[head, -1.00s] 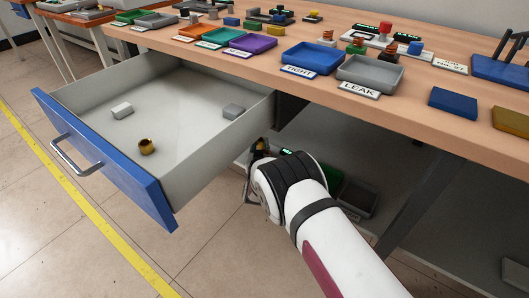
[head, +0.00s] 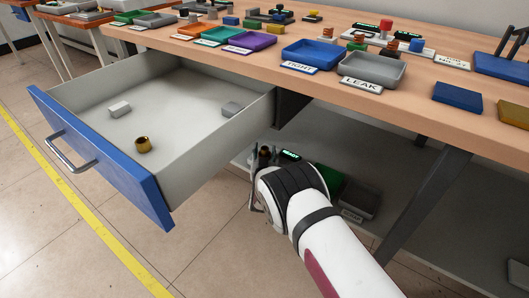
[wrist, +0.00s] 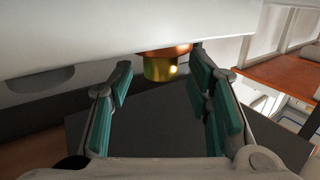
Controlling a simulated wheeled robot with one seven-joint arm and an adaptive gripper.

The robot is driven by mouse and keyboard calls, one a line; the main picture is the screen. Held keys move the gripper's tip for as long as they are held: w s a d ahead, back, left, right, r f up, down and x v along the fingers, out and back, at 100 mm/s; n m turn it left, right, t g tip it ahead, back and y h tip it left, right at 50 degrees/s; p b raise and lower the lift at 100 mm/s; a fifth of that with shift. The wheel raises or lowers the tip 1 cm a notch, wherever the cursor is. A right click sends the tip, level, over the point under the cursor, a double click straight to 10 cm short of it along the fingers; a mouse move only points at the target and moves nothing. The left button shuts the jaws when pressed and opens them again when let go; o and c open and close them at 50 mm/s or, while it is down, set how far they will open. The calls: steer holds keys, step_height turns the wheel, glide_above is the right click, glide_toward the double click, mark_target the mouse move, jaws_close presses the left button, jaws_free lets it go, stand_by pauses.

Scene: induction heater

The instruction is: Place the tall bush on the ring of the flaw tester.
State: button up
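In the wrist view a brass-coloured cylinder (wrist: 160,68), which looks like a bush, lies beyond and between my fingertips. It touches a copper-coloured piece (wrist: 163,50) against a pale surface; I cannot tell whether that is the tester's ring. My gripper (wrist: 162,82) is open, with gaps between its teal pads and the cylinder. In the head view my gripper (head: 262,165) is below the bench top by the lower shelf, mostly hidden by my wrist. A device with a lit green display (head: 291,155), possibly the flaw tester, stands beside it. Another brass bush (head: 143,145) stands in the open drawer.
The open blue-fronted drawer (head: 95,150) juts out left of my arm; it also holds a white block (head: 120,109) and a grey block (head: 231,109). The bench top (head: 410,110) is above, carrying several trays. A grey tray (head: 358,200) sits on the lower shelf.

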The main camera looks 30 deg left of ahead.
steer(key=p+v, duration=0.5)
steer(key=v, duration=0.7)
steer(key=shift+p, duration=0.35)
steer(key=shift+s, duration=0.1)
